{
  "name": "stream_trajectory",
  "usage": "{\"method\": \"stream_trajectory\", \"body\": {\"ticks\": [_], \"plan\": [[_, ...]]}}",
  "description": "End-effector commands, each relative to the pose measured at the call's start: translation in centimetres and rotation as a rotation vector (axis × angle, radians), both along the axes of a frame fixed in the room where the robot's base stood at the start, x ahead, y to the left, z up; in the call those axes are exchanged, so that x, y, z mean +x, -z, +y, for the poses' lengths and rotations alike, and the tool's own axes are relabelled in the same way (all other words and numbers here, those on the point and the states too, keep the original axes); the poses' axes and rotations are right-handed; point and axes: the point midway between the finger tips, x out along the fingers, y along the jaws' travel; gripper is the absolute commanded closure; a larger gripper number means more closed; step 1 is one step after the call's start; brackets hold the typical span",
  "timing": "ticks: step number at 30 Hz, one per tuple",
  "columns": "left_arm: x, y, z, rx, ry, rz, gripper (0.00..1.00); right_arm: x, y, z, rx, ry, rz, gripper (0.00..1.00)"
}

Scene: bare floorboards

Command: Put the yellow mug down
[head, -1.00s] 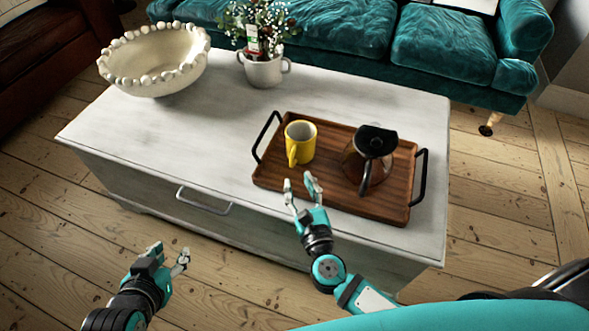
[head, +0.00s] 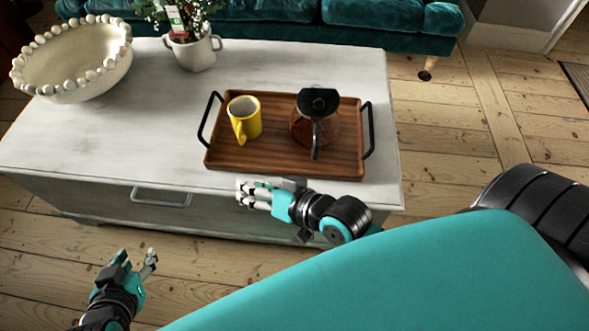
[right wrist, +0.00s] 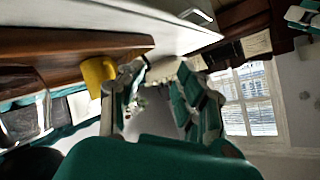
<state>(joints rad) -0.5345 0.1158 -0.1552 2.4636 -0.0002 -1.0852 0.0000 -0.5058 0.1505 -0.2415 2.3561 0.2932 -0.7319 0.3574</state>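The yellow mug (head: 244,118) stands upright on the left part of the wooden tray (head: 280,160), its handle facing the front. It also shows in the right wrist view (right wrist: 97,73), outside the fingers. My right gripper (head: 250,193) is at the table's front edge, below and in front of the tray in the picture, apart from the mug. Its fingers point left; in the right wrist view they are spread with nothing held between them (right wrist: 160,85). My left gripper (head: 138,262) is low in front of the table, open and empty.
A glass coffee pot (head: 325,128) with a black lid stands on the tray's right part. A beaded white bowl (head: 75,75) and a potted plant (head: 190,50) stand on the white table (head: 110,130). The table top left of the tray is clear. A teal sofa (head: 300,35) is behind.

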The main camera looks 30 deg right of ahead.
Motion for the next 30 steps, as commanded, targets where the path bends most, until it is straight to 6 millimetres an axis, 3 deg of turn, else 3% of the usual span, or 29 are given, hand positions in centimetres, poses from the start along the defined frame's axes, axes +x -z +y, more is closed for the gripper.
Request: {"method": "stream_trajectory", "body": {"ticks": [3,8,30], "plan": [[0.0,0.0,0.0,0.000,0.000,0.000,0.60,-1.1,1.4,-4.6,-0.383,-0.041,0.026,0.66],[0.0,0.0,0.0,0.000,0.000,0.000,0.60,-2.2,2.1,-7.9,-0.610,-0.070,0.073,0.66],[0.0,0.0,0.0,-0.001,0.001,0.000,0.60,-2.3,2.2,-8.1,-0.629,-0.075,0.078,0.66]]}}
